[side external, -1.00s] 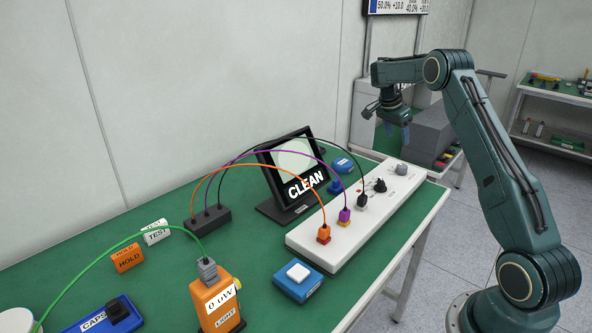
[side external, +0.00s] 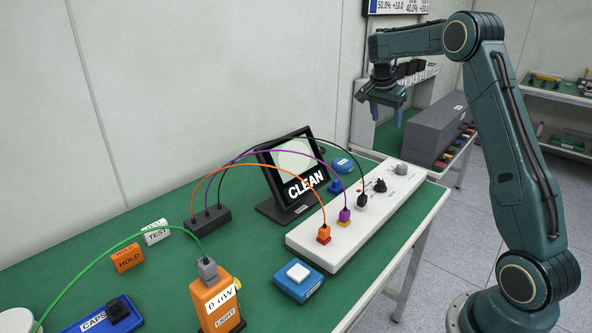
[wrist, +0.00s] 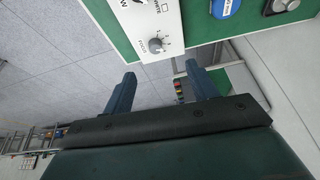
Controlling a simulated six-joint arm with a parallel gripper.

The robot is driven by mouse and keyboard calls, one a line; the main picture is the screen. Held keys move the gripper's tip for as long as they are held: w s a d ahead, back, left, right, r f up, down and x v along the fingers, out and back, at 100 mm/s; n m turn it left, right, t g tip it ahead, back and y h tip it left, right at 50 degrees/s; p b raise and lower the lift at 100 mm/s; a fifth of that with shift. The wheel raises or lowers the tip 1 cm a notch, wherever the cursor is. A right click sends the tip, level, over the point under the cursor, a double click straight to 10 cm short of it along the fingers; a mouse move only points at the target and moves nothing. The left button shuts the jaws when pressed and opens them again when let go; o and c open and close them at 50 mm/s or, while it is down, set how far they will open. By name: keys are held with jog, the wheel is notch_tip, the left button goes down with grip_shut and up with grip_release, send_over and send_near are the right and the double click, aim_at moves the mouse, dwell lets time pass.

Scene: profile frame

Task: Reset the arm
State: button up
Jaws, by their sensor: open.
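My gripper (side external: 386,112) hangs in the air above and beyond the far right end of the green bench (side external: 262,222), with its two blue fingers pointing down. The fingers are apart and nothing is between them. In the wrist view my gripper (wrist: 158,84) is also open and empty, with floor and a bit of shelving beyond it. The white panel (wrist: 155,15) with a knob shows at the top of that view, apart from the fingers.
The white panel (side external: 310,239) carries orange, purple and black plugs with looping cables. A black screen (side external: 270,208) reading CLEAN stands behind it. An orange light meter (side external: 213,304), blue button box (side external: 298,285) and HOLD block (side external: 127,258) sit nearer. A grey box (side external: 437,128) stands behind the gripper.

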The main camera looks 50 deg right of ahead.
jog(key=s+a+r+n+t+y, duration=0.15)
jog(key=s+a+r+n, duration=0.3)
jog(key=a, duration=0.55)
jog(key=s+a+r+n+t, duration=0.2)
jog(key=s+a+r+n, duration=0.3)
jog(key=a, duration=0.6)
jog(key=s+a+f+n+t+y, duration=0.2)
jog(key=s+a+n, duration=0.7)
jog(key=s+a, duration=0.5)
notch_tip(320, 180, down, 2)
jog(key=shift+s+a+f+y, duration=0.1)
jog(key=shift+s+a+y, duration=0.35)
jog(key=shift+s, duration=0.8)
